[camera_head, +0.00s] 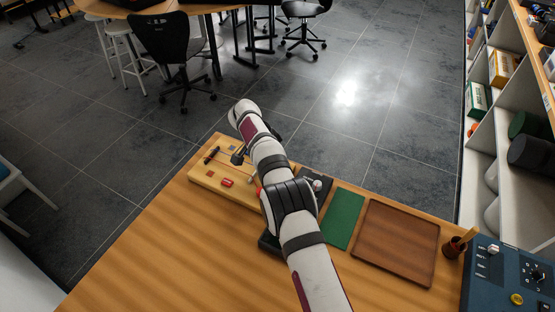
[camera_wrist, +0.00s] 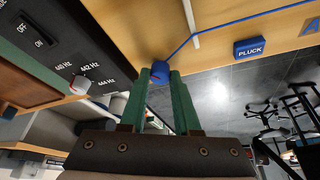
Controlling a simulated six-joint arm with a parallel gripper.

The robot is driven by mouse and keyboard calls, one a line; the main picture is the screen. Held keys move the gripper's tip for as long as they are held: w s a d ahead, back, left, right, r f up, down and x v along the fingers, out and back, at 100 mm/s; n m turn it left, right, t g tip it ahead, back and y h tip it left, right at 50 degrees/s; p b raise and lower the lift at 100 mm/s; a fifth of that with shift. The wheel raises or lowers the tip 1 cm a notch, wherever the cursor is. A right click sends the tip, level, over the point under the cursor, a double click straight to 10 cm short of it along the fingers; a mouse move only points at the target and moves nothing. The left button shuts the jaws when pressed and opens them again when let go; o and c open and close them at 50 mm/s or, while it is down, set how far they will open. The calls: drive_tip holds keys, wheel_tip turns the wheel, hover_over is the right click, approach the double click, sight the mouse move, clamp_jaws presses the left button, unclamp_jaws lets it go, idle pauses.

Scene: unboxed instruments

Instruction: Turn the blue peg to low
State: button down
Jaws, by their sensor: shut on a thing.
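The blue peg (camera_wrist: 160,69) shows in the wrist view at the edge of a pale wooden board (camera_wrist: 135,22), with a small red mark on it. My gripper (camera_wrist: 161,78) has its two green fingers shut on the peg, one on each side. A blue line runs from near the peg across the board, and a blue button marked PLUCK (camera_wrist: 249,47) lies to the right. No "low" label is readable. In the head view, my arm hides the blue peg, while the board (camera_head: 202,176) shows to its left with small red parts on it.
A dark box with a knob (camera_wrist: 80,85) and Hz labels is close by on the left in the wrist view. In the head view, a green mat (camera_head: 343,219), a brown tray (camera_head: 436,232), a cup (camera_head: 452,249) and a blue panel (camera_head: 480,290) stand right. The left tabletop is bare.

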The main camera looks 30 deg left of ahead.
drive_tip(key=c, duration=0.6)
unclamp_jaws()
drive_tip(key=shift+c, duration=0.2)
drive_tip(key=v, duration=1.6)
drive_tip(key=d+n, duration=0.1)
drive_tip(key=n, duration=0.1)
drive_tip(key=w+d+n+y, duration=0.1)
drive_tip(key=n, duration=0.1)
drive_tip(key=d+n+g+y, duration=0.1)
drive_tip(key=n, duration=0.1)
drive_tip(key=shift+w+f, duration=0.2)
drive_tip(key=shift+f, duration=0.05)
drive_tip(key=d+n+y, duration=0.4)
drive_tip(key=d+n, duration=0.1)
drive_tip(key=n, duration=0.4)
drive_tip(key=x, duration=1.5)
drive_tip(key=shift+w+d+f, duration=0.2)
drive_tip(key=shift+d+f, duration=0.05)
drive_tip(key=shift+f, duration=0.05)
